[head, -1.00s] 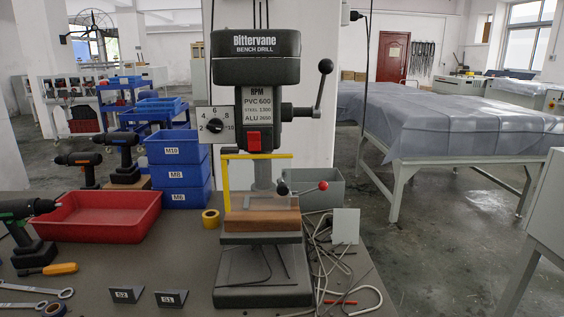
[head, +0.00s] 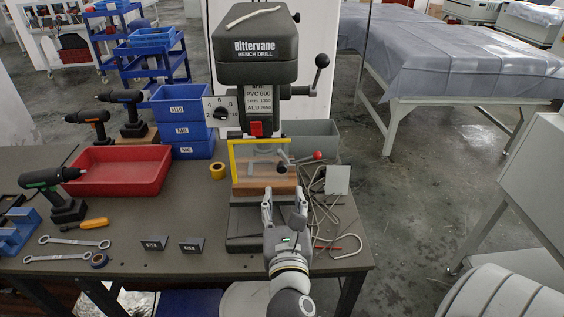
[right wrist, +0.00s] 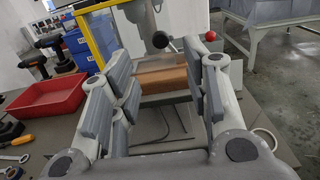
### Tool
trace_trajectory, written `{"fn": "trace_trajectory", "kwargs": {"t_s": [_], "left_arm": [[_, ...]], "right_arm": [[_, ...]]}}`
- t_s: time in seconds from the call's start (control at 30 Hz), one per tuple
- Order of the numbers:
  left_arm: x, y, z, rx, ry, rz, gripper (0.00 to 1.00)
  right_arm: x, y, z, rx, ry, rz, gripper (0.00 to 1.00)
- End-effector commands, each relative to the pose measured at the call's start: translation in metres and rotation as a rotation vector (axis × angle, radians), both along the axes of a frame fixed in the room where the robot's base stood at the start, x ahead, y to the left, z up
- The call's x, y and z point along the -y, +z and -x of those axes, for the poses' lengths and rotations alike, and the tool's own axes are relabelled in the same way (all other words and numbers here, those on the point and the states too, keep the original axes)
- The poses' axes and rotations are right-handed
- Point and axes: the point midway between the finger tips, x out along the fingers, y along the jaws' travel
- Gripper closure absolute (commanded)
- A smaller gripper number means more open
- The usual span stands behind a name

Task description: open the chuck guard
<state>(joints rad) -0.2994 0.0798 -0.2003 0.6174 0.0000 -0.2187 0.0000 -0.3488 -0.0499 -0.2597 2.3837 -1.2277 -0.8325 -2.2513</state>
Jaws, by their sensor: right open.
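The chuck guard is a yellow frame (head: 233,160) on the front of the grey bench drill (head: 258,75). Its top bar and left upright show in the head view, in front of the chuck area and above the wooden block (head: 252,181). In the right wrist view the yellow frame (right wrist: 96,37) stands at upper left, partly hidden by a finger. My right gripper (head: 285,200) is open and empty, in front of the drill's base, below and to the right of the guard, apart from it. My left gripper is out of view.
A black-knobbed feed lever (head: 322,61) sticks out at the drill's right. A small red-knobbed lever (head: 318,156) is near the guard's lower right. A red tray (head: 120,172), blue bins (head: 183,105) and yellow tape (head: 218,171) lie left. Loose cables clutter the right.

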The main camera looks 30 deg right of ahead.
Motion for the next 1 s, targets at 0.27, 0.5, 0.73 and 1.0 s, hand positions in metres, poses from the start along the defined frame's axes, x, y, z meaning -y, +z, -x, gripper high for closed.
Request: {"fn": "trace_trajectory", "kwargs": {"t_s": [0.27, 0.5, 0.73, 1.0], "left_arm": [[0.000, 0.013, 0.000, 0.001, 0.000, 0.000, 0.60], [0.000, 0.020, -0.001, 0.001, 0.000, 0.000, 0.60], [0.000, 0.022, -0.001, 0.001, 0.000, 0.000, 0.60], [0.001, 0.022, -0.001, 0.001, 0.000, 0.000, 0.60]], "right_arm": [[0.025, 0.003, -0.041, 0.004, -0.001, 0.000, 0.57], [0.046, 0.001, -0.074, 0.002, 0.000, -0.002, 0.57], [0.054, 0.000, -0.087, 0.001, 0.000, -0.004, 0.57], [0.054, -0.001, -0.087, 0.001, 0.001, -0.004, 0.59]]}}
